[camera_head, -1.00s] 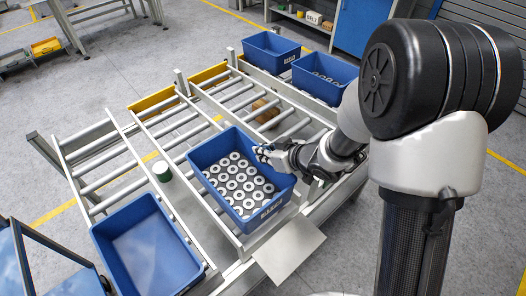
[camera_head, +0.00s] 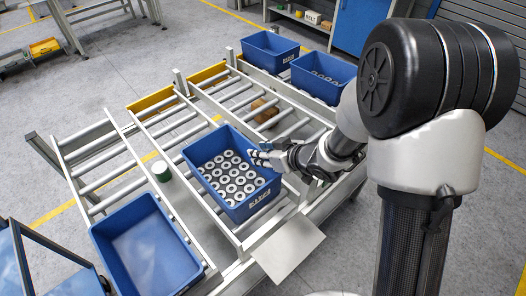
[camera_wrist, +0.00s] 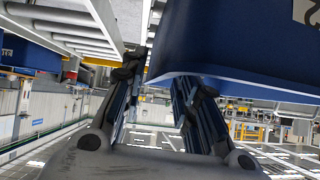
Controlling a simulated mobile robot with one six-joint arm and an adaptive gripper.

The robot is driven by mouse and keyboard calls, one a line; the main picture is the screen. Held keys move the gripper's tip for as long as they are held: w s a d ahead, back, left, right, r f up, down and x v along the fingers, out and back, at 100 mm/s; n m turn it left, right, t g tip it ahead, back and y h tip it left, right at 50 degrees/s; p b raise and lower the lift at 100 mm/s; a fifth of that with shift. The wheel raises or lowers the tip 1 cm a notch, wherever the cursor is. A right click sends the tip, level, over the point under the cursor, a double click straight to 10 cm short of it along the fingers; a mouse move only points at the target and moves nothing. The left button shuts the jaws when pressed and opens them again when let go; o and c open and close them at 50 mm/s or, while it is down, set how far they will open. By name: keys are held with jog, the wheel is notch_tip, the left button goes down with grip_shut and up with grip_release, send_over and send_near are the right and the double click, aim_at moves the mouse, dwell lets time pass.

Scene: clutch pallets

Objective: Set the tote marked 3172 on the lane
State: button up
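A blue tote (camera_head: 218,201) filled with rows of grey ring-shaped parts (camera_head: 232,177) sits over the near end of the middle roller lane (camera_head: 238,236). A pale label (camera_head: 263,197) is on its near side, too small to read; the wrist view shows its near wall (camera_wrist: 235,40) with part of a label (camera_wrist: 306,10), cut off by the frame. My gripper (camera_head: 255,157) is at the tote's right rim. In the wrist view its fingers (camera_wrist: 155,85) are apart with background showing between them, and the tote is close beside the right finger. Contact with the rim is unclear.
An empty blue tote (camera_head: 148,248) stands at the left front. A green-topped can (camera_head: 162,171) stands on the frame between lanes. A brown box (camera_head: 264,110) lies on the right lane. Two blue totes (camera_head: 270,50) (camera_head: 322,78) stand at the back. Rollers beyond the filled tote are clear.

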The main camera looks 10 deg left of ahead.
jog(key=s+d+r+m+t+h, duration=0.25)
jog(key=d+r+h, duration=0.25)
jog(key=d+r, duration=0.55)
jog(key=s+d+r+m+t+h, duration=0.1)
jog(key=s+d+r+m+h, duration=0.25)
jog(key=d+r, duration=0.7)
jog(key=s+f+m+g, duration=0.2)
jog(key=s+g, duration=0.3)
jog(key=s, duration=1.5)
jog(key=shift+s+d+m, duration=0.15)
jog(key=shift+s+m, duration=0.25)
jog(key=shift+m, duration=0.5)
jog(key=shift+f+g, duration=0.1)
jog(key=shift+g, duration=0.15)
dwell(1.3)
